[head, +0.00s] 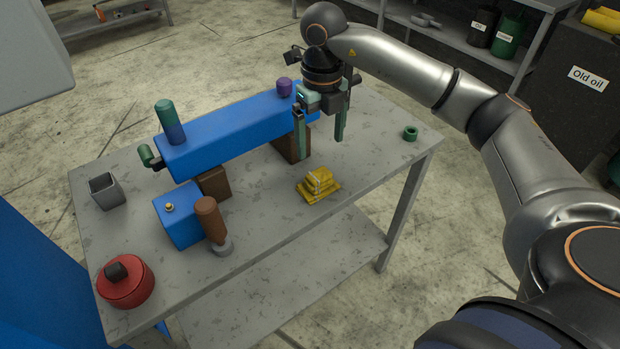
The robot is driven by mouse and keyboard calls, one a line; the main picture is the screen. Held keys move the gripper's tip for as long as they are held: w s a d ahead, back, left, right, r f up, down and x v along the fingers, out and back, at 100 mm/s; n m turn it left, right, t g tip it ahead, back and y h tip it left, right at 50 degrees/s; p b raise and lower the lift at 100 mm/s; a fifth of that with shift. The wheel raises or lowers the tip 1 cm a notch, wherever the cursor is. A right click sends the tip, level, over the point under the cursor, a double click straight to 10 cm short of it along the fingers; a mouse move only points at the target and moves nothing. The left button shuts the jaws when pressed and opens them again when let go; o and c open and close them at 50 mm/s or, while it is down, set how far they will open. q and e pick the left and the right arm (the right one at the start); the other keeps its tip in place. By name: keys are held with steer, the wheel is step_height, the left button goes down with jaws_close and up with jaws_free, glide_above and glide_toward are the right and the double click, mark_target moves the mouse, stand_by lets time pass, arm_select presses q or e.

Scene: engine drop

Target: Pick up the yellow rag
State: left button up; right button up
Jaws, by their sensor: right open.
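The yellow rag (318,186) lies as a folded heap on the grey table (270,223), near its front edge and right of the table's middle. My right gripper (320,146) is open and points down, with its two green fingers apart. It is above and behind the rag in the picture, in front of the right end of the blue beam. Nothing shows between its fingers, and it looks apart from the rag. My left gripper is not in view.
The long blue beam (225,134) rests on brown blocks behind the rag. A blue box (179,222), a brown-handled tool (210,219), a red pot (125,285) and a grey square cup (106,191) stand left. A green ring (410,133) lies right; the tabletop between is clear.

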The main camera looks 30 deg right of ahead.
mark_target(319, 174)
step_height(319, 174, down, 6)
steer(key=shift+f, duration=0.15)
steer(key=shift+w+d+f+p, duration=0.1)
steer(key=shift+w+f+p, duration=0.1)
steer(key=shift+f, duration=0.65)
steer(key=shift+w+f+p, duration=0.1)
steer(key=shift+f+p, duration=0.05)
steer(key=shift+f, duration=0.75)
steer(key=shift+w+d+f+p, duration=0.1)
steer(key=shift+f+p, duration=0.1)
steer(key=shift+f, duration=0.65)
steer(key=c, duration=1.5)
